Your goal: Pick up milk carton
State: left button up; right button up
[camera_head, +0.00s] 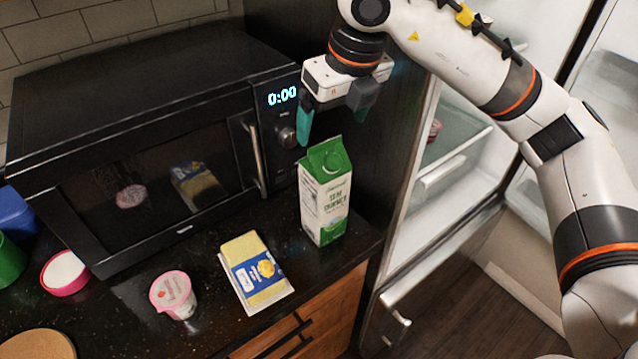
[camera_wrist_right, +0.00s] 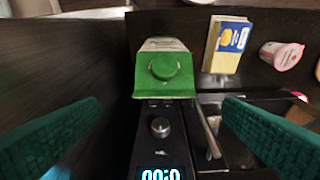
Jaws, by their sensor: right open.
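The milk carton (camera_head: 325,193), white and green with a green cap, stands upright on the dark counter near its right end, in front of the microwave's right side. In the right wrist view the carton (camera_wrist_right: 164,72) shows from above, its green top and cap between and beyond the two fingers. My right gripper (camera_head: 333,128) is open and empty, with teal fingers just above and behind the carton top in the head view. In the wrist view its fingers (camera_wrist_right: 160,135) stand wide apart, one at each side. I see no contact with the carton. My left gripper is not in view.
A black microwave (camera_head: 150,130) stands behind the carton. A yellow and blue package (camera_head: 255,272) and a pink-rimmed cup (camera_head: 173,294) lie to the carton's left on the counter. An open fridge (camera_head: 455,150) is at the right. A pink bowl (camera_head: 65,273) is at far left.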

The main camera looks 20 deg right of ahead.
aim_at(328, 144)
jog(key=shift+s+a+f+p, duration=0.1)
jog(key=shift+s+f+p, duration=0.1)
jog(key=shift+f, duration=0.45)
jog(key=shift+s+a+f+p, duration=0.1)
jog(key=shift+f+p, duration=0.05)
jog(key=shift+f, duration=0.45)
jog(key=shift+w+f, duration=0.7)
jog(key=shift+f, duration=0.35)
jog(key=shift+w+f+p, duration=0.15)
jog(key=shift+f+p, duration=0.1)
jog(key=shift+p, duration=0.05)
jog(key=x, duration=0.1)
jog(key=p+x, duration=0.2)
jog(key=x, duration=0.1)
jog(key=shift+s+a+f, duration=0.15)
jog(key=shift+s, duration=0.2)
jog(key=shift+w+f, duration=0.2)
jog(key=shift+f, duration=0.15)
jog(key=shift+r, duration=0.1)
jog(key=c, duration=1.9)
grip_shut()
